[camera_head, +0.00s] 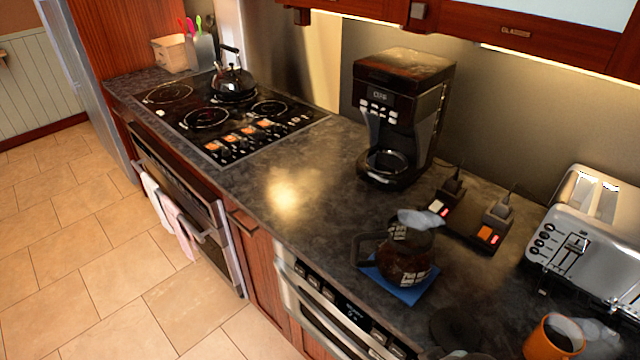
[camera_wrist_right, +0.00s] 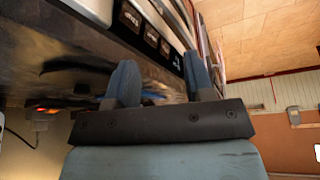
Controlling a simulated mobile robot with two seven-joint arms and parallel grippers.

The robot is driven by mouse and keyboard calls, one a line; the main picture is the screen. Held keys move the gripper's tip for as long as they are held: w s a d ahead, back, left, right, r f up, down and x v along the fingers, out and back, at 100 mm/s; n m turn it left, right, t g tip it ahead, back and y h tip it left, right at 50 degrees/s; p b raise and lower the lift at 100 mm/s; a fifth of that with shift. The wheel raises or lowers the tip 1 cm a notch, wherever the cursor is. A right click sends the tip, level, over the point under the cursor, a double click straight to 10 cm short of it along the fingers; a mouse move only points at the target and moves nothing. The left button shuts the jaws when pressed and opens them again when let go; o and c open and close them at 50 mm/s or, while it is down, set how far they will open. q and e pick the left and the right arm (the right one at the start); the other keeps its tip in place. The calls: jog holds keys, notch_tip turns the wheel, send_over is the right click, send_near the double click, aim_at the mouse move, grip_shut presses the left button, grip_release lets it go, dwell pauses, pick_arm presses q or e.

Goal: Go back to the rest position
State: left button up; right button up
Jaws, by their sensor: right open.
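My right gripper (camera_wrist_right: 162,82) shows in the right wrist view with its two blue-grey fingers apart and nothing between them. Part of the microwave drawer's front, with its dark control panel (camera_wrist_right: 150,35), shows beyond the fingers at the top of that view. In the head view the microwave drawer (camera_head: 335,315) is under the counter at bottom centre and looks shut. Neither gripper can be made out in the head view, and my left gripper shows in no view.
A glass coffee pot (camera_head: 405,258) stands on a blue mat (camera_head: 400,292) on the counter (camera_head: 310,165). A coffee maker (camera_head: 405,95), a toaster (camera_head: 595,235) and an orange cup (camera_head: 553,338) stand around it. The tiled floor (camera_head: 85,245) at left is clear.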

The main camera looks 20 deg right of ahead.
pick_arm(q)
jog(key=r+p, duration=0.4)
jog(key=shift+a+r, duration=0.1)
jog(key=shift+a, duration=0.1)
pick_arm(e)
jog(key=w+a+f+t+y, duration=0.2)
jog(key=w+a+f+t, duration=0.2)
jog(key=a+f+t, duration=0.1)
notch_tip(320, 180, down, 2)
jog(key=shift+a+n+t+y, duration=0.3)
jog(key=shift+n+t, duration=0.1)
jog(key=shift+t, duration=0.2)
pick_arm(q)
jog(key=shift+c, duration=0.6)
pick_arm(e)
jog(key=shift+c, duration=0.5)
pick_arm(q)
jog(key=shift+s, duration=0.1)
